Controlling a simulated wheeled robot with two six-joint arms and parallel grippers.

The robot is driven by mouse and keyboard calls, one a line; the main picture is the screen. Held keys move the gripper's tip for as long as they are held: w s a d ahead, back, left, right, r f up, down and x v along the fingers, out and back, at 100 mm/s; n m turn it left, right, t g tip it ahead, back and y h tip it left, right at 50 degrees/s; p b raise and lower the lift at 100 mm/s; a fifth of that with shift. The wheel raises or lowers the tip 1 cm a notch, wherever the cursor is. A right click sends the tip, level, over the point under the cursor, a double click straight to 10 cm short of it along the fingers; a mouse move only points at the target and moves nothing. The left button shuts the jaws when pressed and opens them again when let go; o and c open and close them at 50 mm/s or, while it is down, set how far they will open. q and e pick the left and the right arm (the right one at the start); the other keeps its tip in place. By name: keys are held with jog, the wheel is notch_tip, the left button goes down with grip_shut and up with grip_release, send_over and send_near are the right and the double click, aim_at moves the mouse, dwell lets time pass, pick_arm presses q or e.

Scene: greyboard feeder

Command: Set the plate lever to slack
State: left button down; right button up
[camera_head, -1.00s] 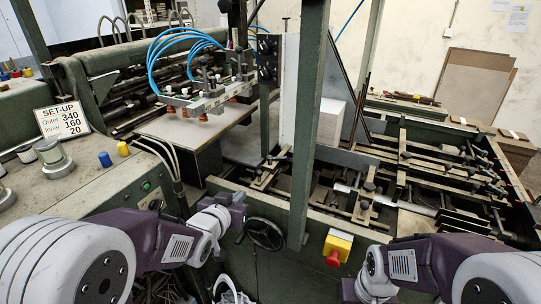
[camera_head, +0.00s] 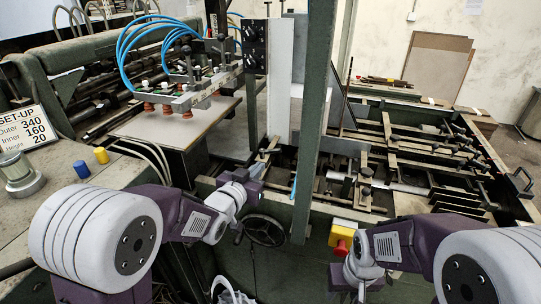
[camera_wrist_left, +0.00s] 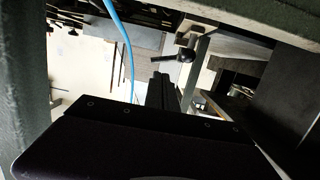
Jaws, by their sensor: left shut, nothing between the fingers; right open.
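My left gripper (camera_head: 258,172) is in front of the green machine frame, just left of the upright green post. In the left wrist view its dark fingers (camera_wrist_left: 163,92) are together with nothing between them. A short lever with a dark round knob (camera_wrist_left: 185,55) shows ahead of the fingers, apart from them; I cannot tell for sure that it is the plate lever. I cannot pick that lever out in the head view. My right gripper (camera_head: 341,278) is low, below the yellow box with the red button; its fingers are hard to make out.
The green post (camera_head: 313,120) stands close to my left gripper. A black handwheel (camera_head: 265,230) is below it. The yellow box with a red button (camera_head: 342,236) is near my right arm. A set-up sign (camera_head: 25,127) and blue and yellow pegs (camera_head: 101,155) are at left.

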aim_at(274, 152)
pick_arm(q)
jog(key=p+x, duration=0.1)
jog(key=x, duration=0.9)
jog(key=shift+a, duration=0.1)
